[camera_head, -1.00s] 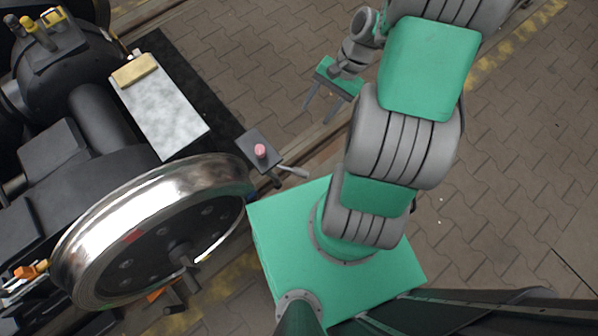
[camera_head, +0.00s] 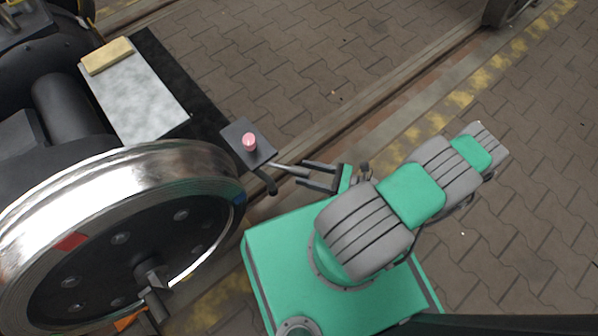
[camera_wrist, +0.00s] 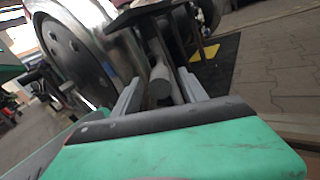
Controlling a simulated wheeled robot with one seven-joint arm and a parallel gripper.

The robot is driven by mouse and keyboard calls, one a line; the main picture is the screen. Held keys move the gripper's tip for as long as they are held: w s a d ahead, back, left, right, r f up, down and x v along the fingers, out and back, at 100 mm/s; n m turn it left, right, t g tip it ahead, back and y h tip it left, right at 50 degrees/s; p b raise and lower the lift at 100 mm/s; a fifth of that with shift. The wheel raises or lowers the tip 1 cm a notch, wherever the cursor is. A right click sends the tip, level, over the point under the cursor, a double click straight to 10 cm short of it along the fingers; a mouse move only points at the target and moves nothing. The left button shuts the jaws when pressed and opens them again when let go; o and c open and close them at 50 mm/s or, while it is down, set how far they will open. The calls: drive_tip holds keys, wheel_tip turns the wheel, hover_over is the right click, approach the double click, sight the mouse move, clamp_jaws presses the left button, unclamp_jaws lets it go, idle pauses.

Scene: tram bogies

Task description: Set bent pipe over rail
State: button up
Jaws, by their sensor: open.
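A light grey pipe (camera_head: 287,169) sticks out toward my gripper from beside a small dark plate. Its grey round end (camera_wrist: 160,91) faces the camera in the wrist view; its bend and far part are hidden or hard to make out. My gripper (camera_head: 302,172) is open, with one finger on each side of the pipe's end. The wrist view also shows my gripper (camera_wrist: 159,82) with the pipe between the fingers; contact cannot be told. A ground rail (camera_head: 395,88) runs diagonally behind the arm; whether it is the task's rail cannot be told.
The dark plate (camera_head: 235,131) with a pink knob (camera_head: 250,142) stands close to my fingertips. A large shiny wheel (camera_head: 130,190) fills the lower left. A grey slab (camera_head: 135,100) with a yellow block (camera_head: 107,56) lies behind. Paving at the right is open.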

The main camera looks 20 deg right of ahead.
drive_tip(key=shift+x, duration=1.5)
drive_tip(key=shift+c, duration=0.4)
clamp_jaws()
